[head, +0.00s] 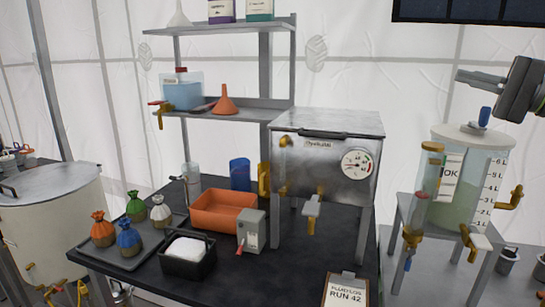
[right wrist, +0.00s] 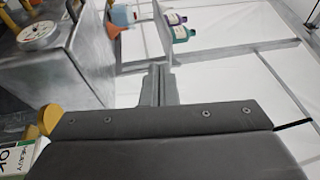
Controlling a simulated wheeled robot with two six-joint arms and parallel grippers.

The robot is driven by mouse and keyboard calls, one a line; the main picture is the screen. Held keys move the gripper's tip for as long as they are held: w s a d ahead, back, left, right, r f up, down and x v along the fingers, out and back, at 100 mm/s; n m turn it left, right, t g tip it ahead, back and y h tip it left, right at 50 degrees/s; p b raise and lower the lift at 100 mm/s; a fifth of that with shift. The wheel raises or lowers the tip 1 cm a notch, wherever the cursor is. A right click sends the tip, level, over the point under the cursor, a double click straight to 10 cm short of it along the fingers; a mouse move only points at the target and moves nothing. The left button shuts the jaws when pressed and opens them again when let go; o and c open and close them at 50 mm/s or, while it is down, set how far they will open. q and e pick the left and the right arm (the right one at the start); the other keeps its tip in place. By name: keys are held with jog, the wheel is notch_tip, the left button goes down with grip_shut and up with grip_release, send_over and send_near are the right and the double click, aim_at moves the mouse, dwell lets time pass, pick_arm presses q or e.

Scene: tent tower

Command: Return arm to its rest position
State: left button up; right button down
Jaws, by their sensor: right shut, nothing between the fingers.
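My right gripper (head: 461,77) is at the upper right of the head view, its arm coming in from the right edge. Its fingers point left and are closed together with nothing between them. It is in the air, above and behind the top of the clear tank (head: 468,170) in the picture, close to the tank's blue-handled valve (head: 485,114). The closed fingers also show in the right wrist view (right wrist: 158,72), clear of any object. My left gripper is not in view.
A metal box with a dial (head: 330,150) stands on the black table (head: 290,275). Shelves (head: 230,105) hold a blue jug (head: 182,92) and an orange funnel (head: 225,102). An orange tray (head: 222,210) and small tied bags (head: 130,238) are left. Air between box and tank is free.

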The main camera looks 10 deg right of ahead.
jog(key=w+a+f+m+t+h, duration=0.2)
jog(key=w+a+f+m+t, duration=0.15)
jog(key=f+m, duration=0.6)
jog(key=w+a+f+m+t+h, duration=0.2)
jog(key=f+m+t, duration=0.2)
jog(key=f+m, duration=0.55)
jog(key=s+f+m+g+h, duration=0.1)
jog(key=s+f+m+h, duration=0.1)
jog(key=f+m+h, duration=0.6)
jog(key=s+f+m+h, duration=0.3)
jog(key=f+m+h, duration=0.1)
jog(key=f+m, duration=0.75)
jog(key=s+a+f+m+g+h, duration=0.25)
jog(key=s+f+m+g, duration=0.65)
jog(key=s+f+m, duration=0.7)
jog(key=s+a+f+m+g+y, duration=0.1)
jog(key=s+a+f+m+g, duration=0.25)
jog(key=s, duration=0.55)
jog(key=s+a+f+m+g+y, duration=0.25)
jog(key=s+f+m+g, duration=0.2)
jog(key=s, duration=0.45)
notch_tip(320, 180, down, 24)
jog(key=m, duration=0.1)
jog(key=s+f+g, duration=0.2)
jog(key=s+f, duration=1.3)
jog(key=f, duration=0.1)
jog(key=shift+s+a, duration=0.4)
